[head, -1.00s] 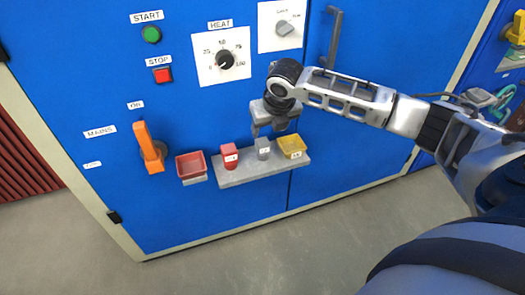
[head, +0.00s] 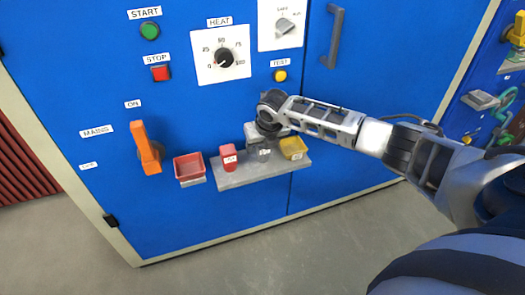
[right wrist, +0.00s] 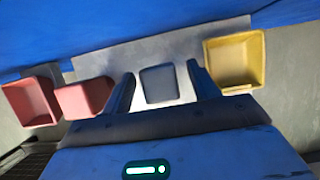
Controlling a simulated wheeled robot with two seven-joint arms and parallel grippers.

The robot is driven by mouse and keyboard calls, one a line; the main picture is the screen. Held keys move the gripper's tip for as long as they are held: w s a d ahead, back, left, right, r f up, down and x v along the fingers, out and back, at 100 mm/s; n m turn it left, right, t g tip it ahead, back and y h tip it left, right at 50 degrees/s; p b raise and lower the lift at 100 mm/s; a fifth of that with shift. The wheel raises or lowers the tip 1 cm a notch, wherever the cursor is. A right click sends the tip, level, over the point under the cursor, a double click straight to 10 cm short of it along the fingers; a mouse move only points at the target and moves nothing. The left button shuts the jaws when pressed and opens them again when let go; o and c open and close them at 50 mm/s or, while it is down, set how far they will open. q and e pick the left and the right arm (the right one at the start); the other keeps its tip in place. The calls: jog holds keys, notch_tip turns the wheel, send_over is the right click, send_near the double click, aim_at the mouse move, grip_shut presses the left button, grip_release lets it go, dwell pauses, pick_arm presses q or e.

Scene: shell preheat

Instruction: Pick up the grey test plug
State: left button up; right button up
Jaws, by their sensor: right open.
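The grey test plug (head: 264,154) stands on the grey shelf (head: 238,179) on the blue cabinet front, partly hidden by my right gripper (head: 265,147). In the right wrist view the grey plug (right wrist: 158,84) shows as a grey rounded square between the two dark fingers of the right gripper (right wrist: 163,89). The fingers are open, one on each side of it, with a gap visible at both sides. How far down the plug they reach I cannot tell. My left gripper is not in view.
A red plug (head: 228,158) stands left of the grey one on the shelf. A yellow tray (head: 293,148) is at the right, a red tray (head: 189,168) farther left. An orange mains handle (head: 148,150) sticks out at the left. Floor in front is clear.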

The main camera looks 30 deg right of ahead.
jog(key=c, duration=1.1)
jog(key=shift+r, duration=0.15)
